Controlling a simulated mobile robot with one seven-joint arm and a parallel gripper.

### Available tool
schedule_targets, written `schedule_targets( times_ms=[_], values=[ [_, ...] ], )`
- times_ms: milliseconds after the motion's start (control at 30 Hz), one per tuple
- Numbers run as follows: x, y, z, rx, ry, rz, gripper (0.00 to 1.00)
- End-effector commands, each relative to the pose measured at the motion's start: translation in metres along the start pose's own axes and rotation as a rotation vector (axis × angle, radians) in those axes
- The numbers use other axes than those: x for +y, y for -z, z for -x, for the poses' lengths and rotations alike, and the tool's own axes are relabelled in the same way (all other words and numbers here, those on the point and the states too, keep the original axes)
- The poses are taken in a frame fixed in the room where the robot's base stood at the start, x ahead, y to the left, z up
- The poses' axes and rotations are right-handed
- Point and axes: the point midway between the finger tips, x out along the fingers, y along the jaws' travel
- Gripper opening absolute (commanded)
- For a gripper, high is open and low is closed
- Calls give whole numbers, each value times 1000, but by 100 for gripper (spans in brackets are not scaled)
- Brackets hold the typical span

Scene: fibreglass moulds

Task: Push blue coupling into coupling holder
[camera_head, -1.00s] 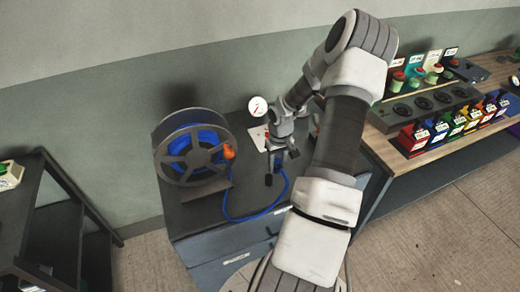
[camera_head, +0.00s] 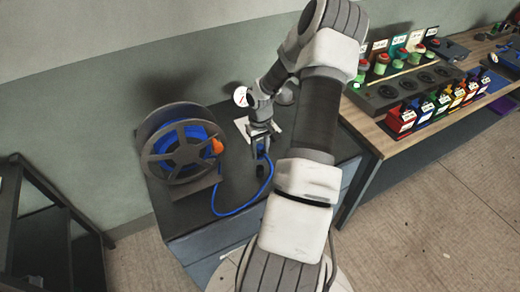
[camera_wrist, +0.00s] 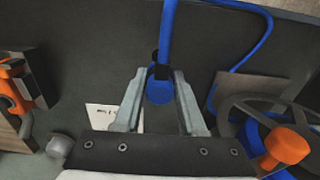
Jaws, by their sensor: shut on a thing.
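The blue coupling (camera_wrist: 158,92) sits between the two fingers of my gripper (camera_wrist: 157,76) in the wrist view, at the end of a blue hose (camera_wrist: 168,32). My gripper is shut on it. A small dark part (camera_wrist: 160,68) touches or lies close behind the coupling; I cannot tell whether it is the holder. In the head view my gripper (camera_head: 262,148) points down over the dark bench top (camera_head: 225,165), and the coupling is mostly hidden there. I cannot make out the coupling holder clearly or tell how the coupling sits relative to it.
A hose reel (camera_head: 184,150) with an orange part (camera_head: 216,146) stands left of my gripper. The hose (camera_head: 243,208) loops across the bench front. A round gauge (camera_head: 240,96) and a white plate (camera_head: 243,126) are behind.

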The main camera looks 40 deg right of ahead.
Motion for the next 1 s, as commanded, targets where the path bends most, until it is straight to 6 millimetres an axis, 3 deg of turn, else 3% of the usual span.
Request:
schedule_targets(
  times_ms=[500, 1000],
  values=[
    [0, 0, -47, 1, 0, 0, 0],
    [0, 0, -52, 1, 0, 0, 0]
  ],
)
